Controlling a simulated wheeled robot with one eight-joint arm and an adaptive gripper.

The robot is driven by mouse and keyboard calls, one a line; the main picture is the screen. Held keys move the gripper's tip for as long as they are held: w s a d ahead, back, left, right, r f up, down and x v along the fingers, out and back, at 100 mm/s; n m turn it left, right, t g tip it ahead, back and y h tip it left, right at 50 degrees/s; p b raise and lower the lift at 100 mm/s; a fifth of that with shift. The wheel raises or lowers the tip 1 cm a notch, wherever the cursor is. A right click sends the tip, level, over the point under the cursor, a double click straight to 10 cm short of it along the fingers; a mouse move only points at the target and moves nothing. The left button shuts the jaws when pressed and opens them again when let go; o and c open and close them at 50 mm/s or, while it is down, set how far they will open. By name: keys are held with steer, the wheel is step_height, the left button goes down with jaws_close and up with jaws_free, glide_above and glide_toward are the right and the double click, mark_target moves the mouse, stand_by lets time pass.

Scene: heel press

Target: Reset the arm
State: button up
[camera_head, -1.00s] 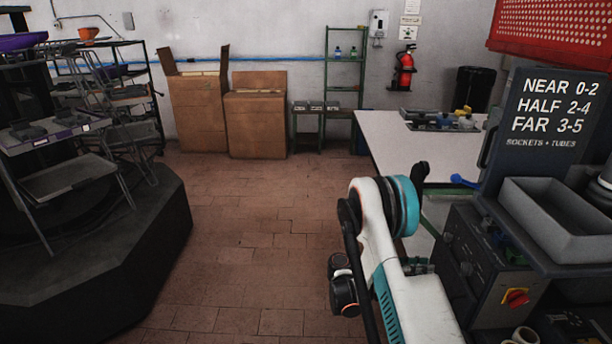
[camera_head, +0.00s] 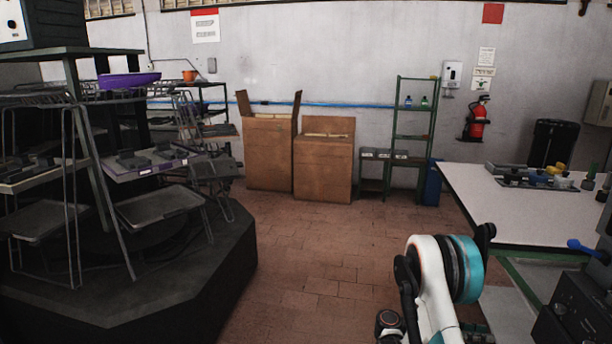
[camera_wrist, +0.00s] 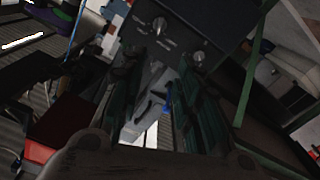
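My gripper (camera_wrist: 156,78) shows in the wrist view as two dark green fingers standing apart, with a gap between them and nothing held. Beyond the fingers is a dark panel (camera_wrist: 190,25) with round knobs. In the head view my white and teal arm is at the lower right, folded near the white-topped table. The gripper itself is outside the head view.
The white-topped table (camera_head: 490,215) with small parts on it stands at right, a dark control box (camera_head: 580,315) nearer. A dark platform (camera_head: 130,290) with racks is at left. Two cardboard boxes (camera_head: 322,165) and a green shelf (camera_head: 412,125) stand by the wall. Brick floor between is clear.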

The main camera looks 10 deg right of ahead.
steer(key=w+a+r+n+t+y, duration=0.2)
steer(key=r+n+t, duration=0.1)
steer(key=r, duration=0.3)
steer(key=w+a+r+n+t+y, duration=0.1)
steer(key=a+r+n+t+y, duration=0.1)
steer(key=r+n, duration=0.35)
steer(key=s+a+r+n+t+y, duration=0.2)
steer(key=s+a+r+t+y, duration=0.15)
steer(key=a+r, duration=0.35)
steer(key=s+a+r+n+t+y, duration=0.2)
steer(key=s+a+y, duration=0.3)
steer(key=s+a, duration=0.4)
steer(key=s+a+r+n+t+y, duration=0.2)
steer(key=s+a+n+y, duration=0.2)
steer(key=s+a, duration=0.5)
steer(key=a+n, duration=0.1)
steer(key=a, duration=0.2)
steer(key=shift+r+y, duration=0.35)
steer(key=shift+r, duration=0.05)
